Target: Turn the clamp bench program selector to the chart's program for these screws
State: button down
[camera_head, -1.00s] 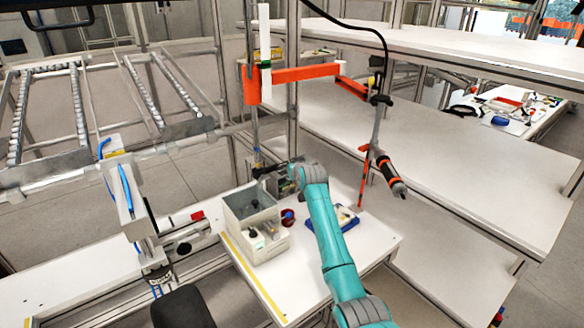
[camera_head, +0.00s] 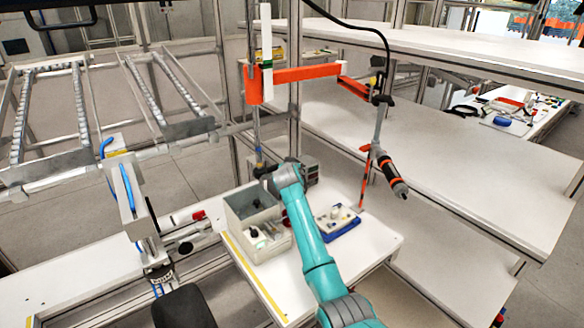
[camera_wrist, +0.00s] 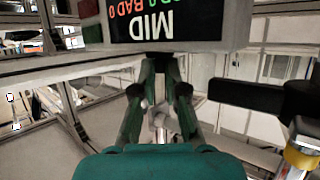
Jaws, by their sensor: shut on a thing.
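The clamp bench's control box (camera_head: 310,168) stands at the back of the white bench, partly hidden behind my arm. In the wrist view its dark display (camera_wrist: 165,22) shows upside down, with "MID" in white and smaller green and red text that includes "BAD 0". My gripper (camera_wrist: 160,62) points at the box just below the display, with its fingers drawn together. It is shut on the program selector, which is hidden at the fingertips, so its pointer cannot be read. The chart and the screws cannot be made out.
A grey open bin (camera_head: 250,208) stands left of my arm, with small parts in its front section. A blue tray (camera_head: 340,222) with pale parts lies to the right. A screwdriver (camera_head: 388,172) hangs from an orange arm (camera_head: 300,75). A dark bar (camera_wrist: 245,97) lies right of my fingers.

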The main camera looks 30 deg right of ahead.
jog(key=shift+w+a+m+g+h, duration=0.15)
jog(key=shift+a+m+g+h, duration=0.05)
jog(key=shift+m+g+h, duration=0.6)
jog(key=c, duration=1.2)
grip_release()
jog(key=shift+t, duration=0.3)
